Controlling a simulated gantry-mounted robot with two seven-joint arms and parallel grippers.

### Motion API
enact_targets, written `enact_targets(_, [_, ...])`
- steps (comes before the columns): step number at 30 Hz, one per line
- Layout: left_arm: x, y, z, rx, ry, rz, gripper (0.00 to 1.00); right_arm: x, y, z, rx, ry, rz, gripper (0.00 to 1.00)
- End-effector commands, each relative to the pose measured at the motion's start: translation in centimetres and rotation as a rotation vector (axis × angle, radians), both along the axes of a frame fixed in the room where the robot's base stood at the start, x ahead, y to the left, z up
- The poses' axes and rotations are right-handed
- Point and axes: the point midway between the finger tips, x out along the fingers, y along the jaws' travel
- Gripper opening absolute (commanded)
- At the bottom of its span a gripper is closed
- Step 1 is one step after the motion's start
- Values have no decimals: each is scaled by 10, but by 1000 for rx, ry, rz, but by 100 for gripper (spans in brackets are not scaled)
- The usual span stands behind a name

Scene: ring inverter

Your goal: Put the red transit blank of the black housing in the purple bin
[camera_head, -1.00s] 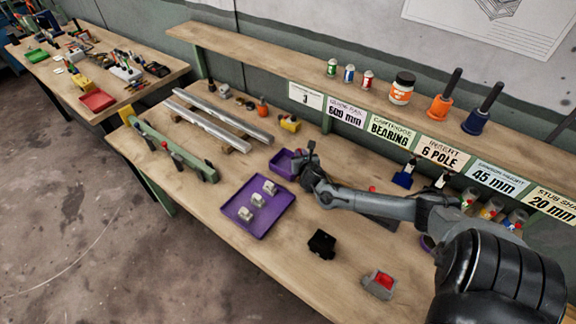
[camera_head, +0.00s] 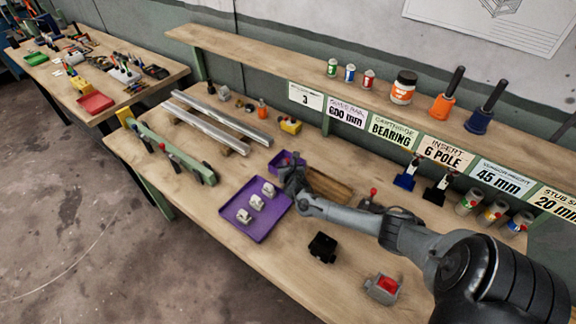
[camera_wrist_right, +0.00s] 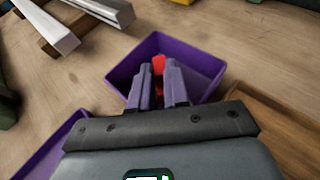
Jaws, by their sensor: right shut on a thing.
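The small purple bin (camera_head: 283,159) stands on the bench behind the purple tray, partly hidden by my right gripper. My right gripper (camera_head: 289,170) is at the bin. In the right wrist view its fingers (camera_wrist_right: 160,75) are shut on a small red piece, the red transit blank (camera_wrist_right: 158,64), with the bin's walls (camera_wrist_right: 204,62) around and beyond the fingertips. I cannot tell whether the blank touches the bin. The black housing (camera_head: 322,247) sits on the bench nearer the front. My left gripper is not in view.
A purple tray (camera_head: 236,229) with several pale parts lies close to the bin. A grey housing with a red insert (camera_head: 383,288) sits front right. Two metal rails (camera_head: 215,122) lie behind left.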

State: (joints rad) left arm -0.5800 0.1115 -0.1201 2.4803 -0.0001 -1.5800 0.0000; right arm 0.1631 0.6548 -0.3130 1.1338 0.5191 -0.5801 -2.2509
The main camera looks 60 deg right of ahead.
Motion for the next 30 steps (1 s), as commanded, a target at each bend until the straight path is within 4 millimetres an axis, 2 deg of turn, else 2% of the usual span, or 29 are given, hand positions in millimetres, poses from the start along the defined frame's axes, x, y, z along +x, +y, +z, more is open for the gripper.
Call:
enact_targets(9, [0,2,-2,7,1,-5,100,0,0,-3,0,0,0,0])
enact_targets(10, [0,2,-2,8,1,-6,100,0,0,-2,0,0,0,20])
enact_targets(14, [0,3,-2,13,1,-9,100,0,0,-2,0,0,0,40])
enact_targets(25, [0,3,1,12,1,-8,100,0,0,2,1,-1,0,41])
enact_targets(30, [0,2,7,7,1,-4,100,-9,11,8,-1,1,3,41])
